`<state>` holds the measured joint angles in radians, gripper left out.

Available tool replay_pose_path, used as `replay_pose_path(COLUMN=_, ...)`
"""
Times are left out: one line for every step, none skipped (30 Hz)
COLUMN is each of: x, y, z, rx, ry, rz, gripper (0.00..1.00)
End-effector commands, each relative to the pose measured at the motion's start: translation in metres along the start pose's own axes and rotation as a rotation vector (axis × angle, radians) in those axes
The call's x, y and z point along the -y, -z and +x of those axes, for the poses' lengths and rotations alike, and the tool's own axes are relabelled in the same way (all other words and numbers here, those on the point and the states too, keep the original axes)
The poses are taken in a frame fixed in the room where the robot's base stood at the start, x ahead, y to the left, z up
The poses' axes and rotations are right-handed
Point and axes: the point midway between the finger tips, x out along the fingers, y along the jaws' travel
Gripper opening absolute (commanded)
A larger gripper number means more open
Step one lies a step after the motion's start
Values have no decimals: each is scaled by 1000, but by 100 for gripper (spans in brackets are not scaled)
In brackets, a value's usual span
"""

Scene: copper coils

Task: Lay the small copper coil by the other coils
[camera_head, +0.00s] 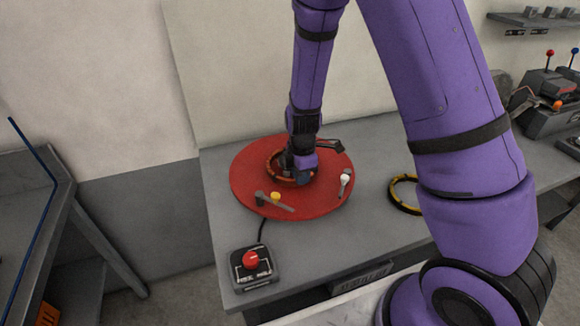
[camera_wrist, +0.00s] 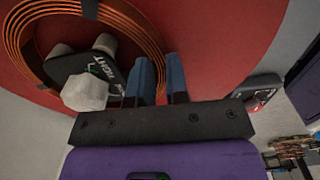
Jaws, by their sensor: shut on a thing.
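A copper coil (camera_head: 270,164) of several thin windings lies on the red round disc (camera_head: 244,190) on the grey table. It is large at the upper left of the wrist view (camera_wrist: 142,33). My gripper (camera_head: 297,172) is low over the disc at the coil. In the wrist view my two blue fingers (camera_wrist: 165,78) are close together, with the coil's right edge between them; they are shut on it. My gripper hides part of the coil in the head view. I cannot tell whether the coil touches the disc.
A hammer (camera_head: 273,203), a yellow piece (camera_head: 276,195) and a white-headed tool (camera_head: 344,182) lie on the disc. A dark object with pale knobs (camera_wrist: 86,90) sits inside the coil. A red-button box (camera_head: 254,266) stands front left. A yellow-and-black ring (camera_head: 396,200) lies right.

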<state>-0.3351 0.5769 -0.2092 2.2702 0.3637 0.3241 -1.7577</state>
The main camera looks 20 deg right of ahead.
Motion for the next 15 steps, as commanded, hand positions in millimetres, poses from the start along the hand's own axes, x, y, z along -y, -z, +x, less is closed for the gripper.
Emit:
replay_pose_path(x=0, y=0, z=0, rx=0, ry=0, rz=-1, gripper=0)
replay_pose_path(x=0, y=0, z=0, rx=0, ry=0, rz=-1, gripper=0)
replay_pose_path(x=0, y=0, z=0, rx=0, ry=0, rz=-1, gripper=0)
replay_pose_path(x=0, y=0, z=0, rx=0, ry=0, rz=-1, gripper=0)
replay_pose_path(x=0, y=0, z=0, rx=0, ry=0, rz=-1, gripper=0)
replay_pose_path(x=0, y=0, z=0, rx=0, ry=-1, rz=-1, gripper=0)
replay_pose_path(x=0, y=0, z=-1, rx=0, ry=-1, rz=-1, gripper=0)
replay_pose_path(x=0, y=0, z=-1, rx=0, ry=-1, rz=-1, gripper=0)
replay_pose_path(x=0, y=0, z=-3, rx=0, ry=-1, rz=-1, gripper=0)
replay_pose_path(x=0, y=0, z=-4, rx=-1, ry=-2, rz=-1, gripper=0)
replay_pose_path(x=-1, y=0, z=-6, rx=-1, ry=-2, rz=-1, gripper=0)
replay_pose_path(x=-1, y=0, z=-9, rx=-1, ry=-3, rz=-2, gripper=0)
replay_pose_path(x=-1, y=0, z=-11, rx=-1, ry=-3, rz=-2, gripper=0)
replay_pose_path(x=-1, y=0, z=-13, rx=-1, ry=-3, rz=-2, gripper=0)
replay_pose_path(x=-1, y=0, z=-16, rx=-1, ry=-3, rz=-1, gripper=0)
